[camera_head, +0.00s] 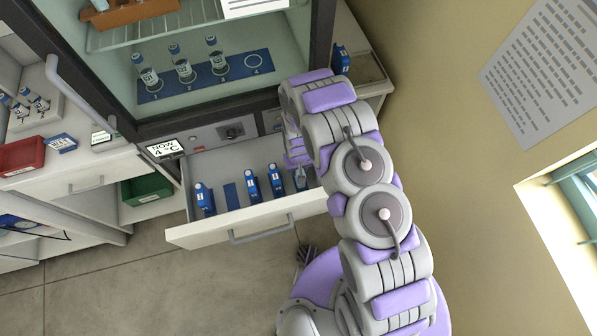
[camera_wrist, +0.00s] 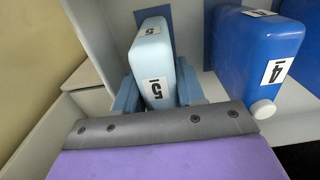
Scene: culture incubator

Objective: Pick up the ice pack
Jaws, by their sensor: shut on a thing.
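A pale blue ice pack labelled 5 (camera_wrist: 154,62) stands between the fingers of my gripper (camera_wrist: 158,92) in the wrist view, with a finger against each side. My gripper is shut on it. In the head view my gripper (camera_head: 299,166) is at the right end of the open drawer (camera_head: 250,222), and my arm partly hides the held pack. A darker blue pack labelled 4 (camera_wrist: 255,55), with a white cap, stands just right of it in the wrist view. It is apart from my fingers.
The drawer also holds other blue packs (camera_head: 204,199) and a bare blue marking (camera_head: 231,196). Above is a glass-fronted cabinet (camera_head: 205,60) with several bottles, and a "NOW 4 °C" display (camera_head: 165,148). Red (camera_head: 22,156) and green (camera_head: 147,188) bins are at left. The wall is at right.

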